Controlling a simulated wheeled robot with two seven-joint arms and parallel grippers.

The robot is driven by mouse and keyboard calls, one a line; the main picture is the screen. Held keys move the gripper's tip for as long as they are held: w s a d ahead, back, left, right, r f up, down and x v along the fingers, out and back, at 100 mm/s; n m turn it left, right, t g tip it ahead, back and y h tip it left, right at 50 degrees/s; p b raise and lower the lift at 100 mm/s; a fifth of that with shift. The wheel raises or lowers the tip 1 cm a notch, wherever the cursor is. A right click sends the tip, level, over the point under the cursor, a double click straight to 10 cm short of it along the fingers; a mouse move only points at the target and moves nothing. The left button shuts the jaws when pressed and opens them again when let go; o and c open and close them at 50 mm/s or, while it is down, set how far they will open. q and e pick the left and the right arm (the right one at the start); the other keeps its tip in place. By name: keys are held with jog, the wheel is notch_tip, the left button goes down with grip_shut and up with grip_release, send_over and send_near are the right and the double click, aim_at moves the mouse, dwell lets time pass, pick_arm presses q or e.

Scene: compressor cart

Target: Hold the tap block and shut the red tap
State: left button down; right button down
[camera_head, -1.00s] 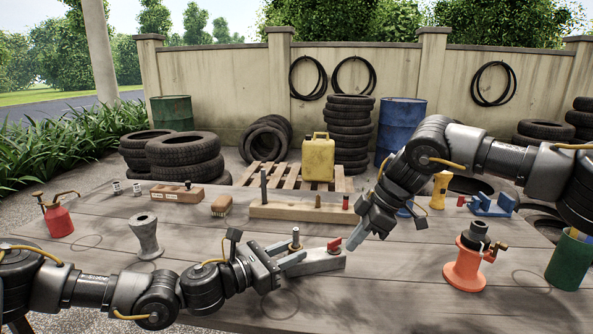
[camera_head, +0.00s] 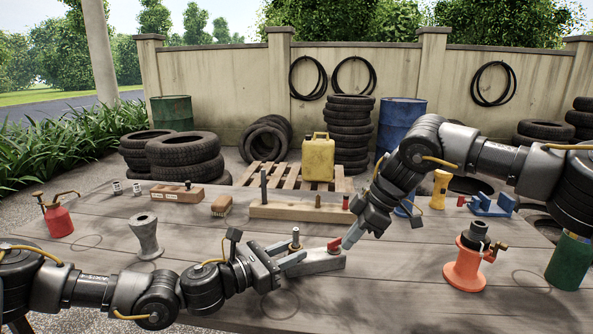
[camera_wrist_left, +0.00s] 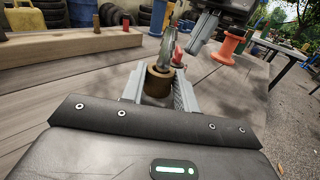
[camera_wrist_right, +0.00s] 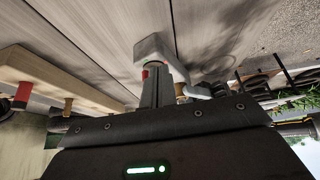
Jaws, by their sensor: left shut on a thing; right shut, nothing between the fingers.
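The grey tap block (camera_head: 322,264) lies on the table, front centre. A brass fitting (camera_head: 295,240) stands at its left end, and the red tap (camera_head: 334,244) sits at its right end. My left gripper (camera_head: 292,261) is shut on the tap block at the brass fitting's end. In the left wrist view, the brass fitting (camera_wrist_left: 158,82) stands between the fingers. My right gripper (camera_head: 347,242) is shut and empty, its tips right beside the red tap. In the right wrist view, the red tap (camera_wrist_right: 146,73) is mostly hidden by the fingers; I cannot tell whether they touch.
A wooden rail (camera_head: 300,211) with pegs lies behind the block. An orange stand (camera_head: 465,268) is to the right, and a grey flared stand (camera_head: 145,238) to the left. A red oil can (camera_head: 58,218) stands far left. The table between block and orange stand is clear.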

jog(key=shift+w+d, duration=0.1)
jog(key=shift+w, duration=0.1)
jog(key=shift+w+d, duration=0.1)
jog(key=shift+w, duration=0.25)
jog(key=shift+w, duration=0.5)
dwell(0.4)
jog(key=shift+d, duration=0.4)
jog(key=shift+r, duration=3)
